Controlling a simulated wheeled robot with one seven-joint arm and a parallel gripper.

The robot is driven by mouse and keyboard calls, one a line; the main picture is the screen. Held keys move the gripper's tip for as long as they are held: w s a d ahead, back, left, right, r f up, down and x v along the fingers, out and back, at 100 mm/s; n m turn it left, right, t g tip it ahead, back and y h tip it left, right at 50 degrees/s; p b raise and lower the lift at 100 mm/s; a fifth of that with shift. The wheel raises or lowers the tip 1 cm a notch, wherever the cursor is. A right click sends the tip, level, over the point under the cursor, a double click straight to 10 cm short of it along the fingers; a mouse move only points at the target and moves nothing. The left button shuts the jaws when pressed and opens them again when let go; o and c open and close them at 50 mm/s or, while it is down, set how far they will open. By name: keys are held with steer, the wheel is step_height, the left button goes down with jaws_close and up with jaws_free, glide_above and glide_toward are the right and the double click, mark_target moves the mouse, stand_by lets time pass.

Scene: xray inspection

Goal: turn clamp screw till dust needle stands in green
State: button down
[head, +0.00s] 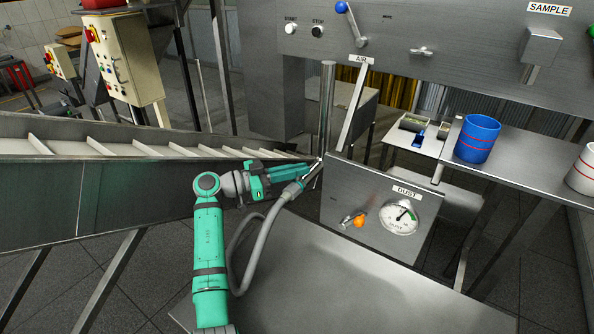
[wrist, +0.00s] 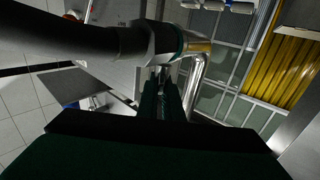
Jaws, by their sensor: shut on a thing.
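The dust gauge (head: 400,216) is a round white dial under a DUST label. Its dark needle points up and to the right, near the green band at the dial's right; the picture is too small to tell if it is inside the green. A grey hose (head: 272,215) ends at a metal pipe, and its cuff also shows in the wrist view (wrist: 172,40). My gripper (head: 313,167) is at this joint. In the wrist view its fingers (wrist: 161,80) are shut on the clamp screw just below the cuff; the screw itself is mostly hidden between them.
A grey panel (head: 340,190) carries the gauge and an orange-tipped handle (head: 359,221). A slatted conveyor (head: 120,150) runs at the left. A blue cup (head: 477,138) stands on the right shelf. The steel tabletop (head: 340,290) in front is clear.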

steer(key=shift+w+d+r+m+g+h, duration=0.1)
steer(key=shift+m+g+h, duration=0.1)
steer(key=shift+m+g, duration=0.5)
steer(key=shift+d+m+g+h, duration=0.15)
steer(key=shift+m+g, duration=0.25)
steer(key=shift+g, duration=0.6)
steer(key=shift+a+m+g, duration=0.1)
steer(key=shift+m+g, duration=0.3)
steer(key=shift+g, duration=0.2)
steer(key=c, duration=1.9)
jaws_free()
